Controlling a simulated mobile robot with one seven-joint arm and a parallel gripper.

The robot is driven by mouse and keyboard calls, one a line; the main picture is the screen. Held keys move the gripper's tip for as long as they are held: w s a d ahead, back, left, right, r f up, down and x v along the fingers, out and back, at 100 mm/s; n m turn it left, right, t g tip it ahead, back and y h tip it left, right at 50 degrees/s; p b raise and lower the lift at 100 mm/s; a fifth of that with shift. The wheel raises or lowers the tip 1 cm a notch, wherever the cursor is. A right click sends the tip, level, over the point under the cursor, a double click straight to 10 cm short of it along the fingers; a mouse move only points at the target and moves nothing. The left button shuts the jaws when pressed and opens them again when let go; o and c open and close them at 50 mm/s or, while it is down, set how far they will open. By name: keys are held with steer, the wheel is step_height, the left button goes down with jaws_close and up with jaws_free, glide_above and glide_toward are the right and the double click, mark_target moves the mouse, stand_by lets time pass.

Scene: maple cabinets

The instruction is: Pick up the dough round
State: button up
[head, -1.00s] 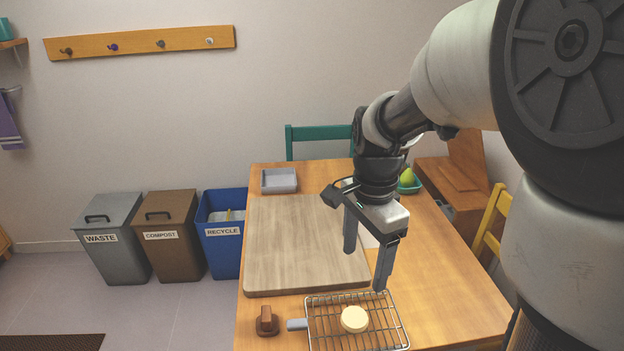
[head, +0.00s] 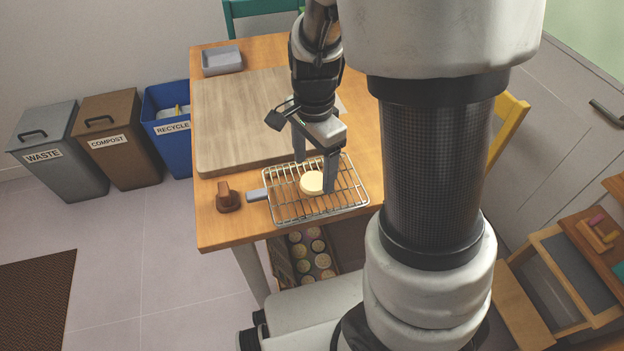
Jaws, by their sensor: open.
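The dough round (head: 311,183) is a small pale yellow disc. It lies on a wire rack (head: 283,208) near the front edge of the wooden table (head: 225,235). My gripper (head: 314,175) points down over the rack, its two fingers apart. One finger is behind and left of the dough round, the other at its right side and hiding part of its edge. I cannot tell whether either finger touches it. Nothing is held.
A large wooden board (head: 235,115) lies behind the rack. A grey tray (head: 221,60) sits at the far left corner. A tray of round items (head: 305,255) is below the table edge.

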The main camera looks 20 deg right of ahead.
mark_target(314, 181)
step_height(314, 181, down, 3)
steer(key=shift+f+b, duration=0.1)
steer(key=shift+b, duration=0.3)
steer(key=shift+c, duration=0.3)
steer(key=c, duration=1.1)
steer(key=shift+o, duration=0.2)
